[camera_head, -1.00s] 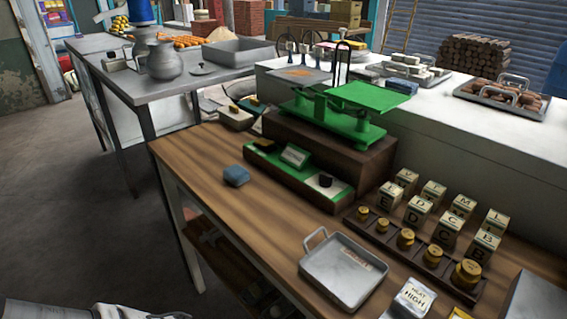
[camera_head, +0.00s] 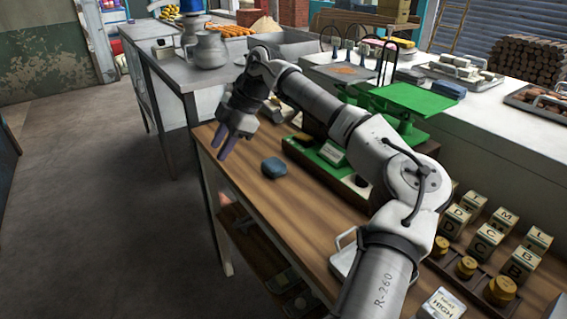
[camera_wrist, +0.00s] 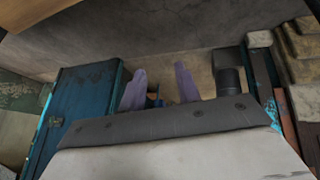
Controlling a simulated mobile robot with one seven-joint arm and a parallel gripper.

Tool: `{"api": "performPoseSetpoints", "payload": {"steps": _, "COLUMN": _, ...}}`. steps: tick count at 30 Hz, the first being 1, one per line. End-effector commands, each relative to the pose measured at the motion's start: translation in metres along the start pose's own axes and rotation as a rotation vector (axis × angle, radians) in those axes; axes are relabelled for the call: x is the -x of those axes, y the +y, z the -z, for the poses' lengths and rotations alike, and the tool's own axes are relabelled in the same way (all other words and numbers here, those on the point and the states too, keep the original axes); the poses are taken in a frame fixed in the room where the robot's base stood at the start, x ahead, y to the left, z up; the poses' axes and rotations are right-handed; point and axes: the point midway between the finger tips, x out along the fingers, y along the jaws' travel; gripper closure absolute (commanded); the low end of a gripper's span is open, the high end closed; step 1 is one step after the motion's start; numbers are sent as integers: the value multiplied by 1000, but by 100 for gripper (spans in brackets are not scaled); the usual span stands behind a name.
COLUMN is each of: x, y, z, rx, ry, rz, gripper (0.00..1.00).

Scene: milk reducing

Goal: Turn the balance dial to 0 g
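A green balance (camera_head: 408,105) with a flat green pan stands on a dark wooden block on the bench. In front of it is a low green panel (camera_head: 308,155) with a small tilted display (camera_head: 332,152). A dark knob (camera_head: 361,181), which looks like the dial, sits at the panel's right end, partly hidden by my arm; its setting cannot be read. My gripper (camera_head: 222,146) hangs over the bench's left edge, left of the panel and apart from it. Its two purple fingers stand apart and empty; the gap also shows in the wrist view (camera_wrist: 160,84).
A blue block (camera_head: 274,168) lies on the wooden bench right of my gripper. Lettered blocks (camera_head: 487,240) and brass weights (camera_head: 466,266) stand at the right. A metal tray (camera_head: 342,262) is partly behind my arm. Open floor lies left.

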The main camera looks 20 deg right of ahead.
Motion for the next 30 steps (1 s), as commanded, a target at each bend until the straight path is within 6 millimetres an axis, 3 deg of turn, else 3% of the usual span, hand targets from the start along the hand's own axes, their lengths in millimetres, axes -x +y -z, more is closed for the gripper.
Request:
{"api": "performPoseSetpoints", "payload": {"steps": 1, "x": 31, "y": -9, "z": -39, "rx": -117, "ry": -87, "rz": -8, "gripper": 67}}
{"api": "performPoseSetpoints", "payload": {"steps": 3, "x": 70, "y": -28, "z": -86, "rx": -281, "ry": -198, "rz": -13, "gripper": 67}}
{"api": "performPoseSetpoints", "payload": {"steps": 6, "x": 125, "y": -63, "z": -141, "rx": -510, "ry": -337, "rz": -25, "gripper": 67}}
{"api": "performPoseSetpoints", "payload": {"steps": 10, "x": 185, "y": -108, "z": -186, "rx": -752, "ry": -470, "rz": -45, "gripper": 67}}
{"api": "performPoseSetpoints", "payload": {"steps": 15, "x": 225, "y": -144, "z": -209, "rx": -923, "ry": -557, "rz": -61, "gripper": 67}}
{"api": "performPoseSetpoints", "payload": {"steps": 20, "x": 226, "y": -153, "z": -217, "rx": -955, "ry": -572, "rz": -61, "gripper": 67}}
{"api": "performPoseSetpoints", "payload": {"steps": 30, "x": 172, "y": -164, "z": -246, "rx": -950, "ry": -566, "rz": -58, "gripper": 67}}
